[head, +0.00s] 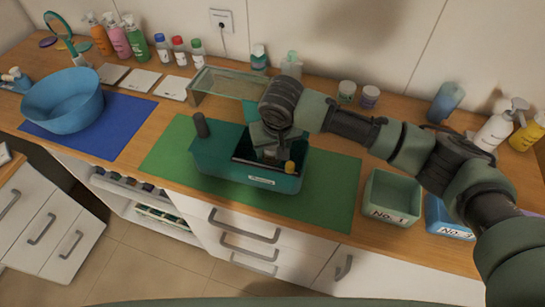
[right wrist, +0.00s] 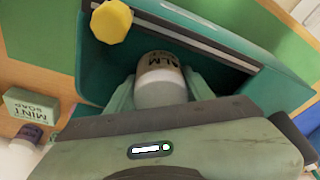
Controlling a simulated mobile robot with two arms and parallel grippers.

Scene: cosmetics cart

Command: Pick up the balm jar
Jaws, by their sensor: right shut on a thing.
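The balm jar (right wrist: 160,82), white with a pale label reading "ALM" in the part that shows, sits between the two fingers of my right gripper (right wrist: 160,92) in the right wrist view. The right gripper is shut on it. In the head view this gripper (head: 267,152) points down into the dark opening of a teal box-like device (head: 222,163) with a yellow knob (head: 290,167). The jar is at that opening; I cannot tell whether it touches the device. The gripper hides the jar in the head view. My left gripper is not in view.
The device stands on a green mat (head: 335,190). A green bin (head: 391,197) marked No. 1 and a blue bin are to the right. Two small jars (head: 347,91) stand behind. A glass-topped stand (head: 228,83) is behind left. A blue bowl (head: 63,102) is far left.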

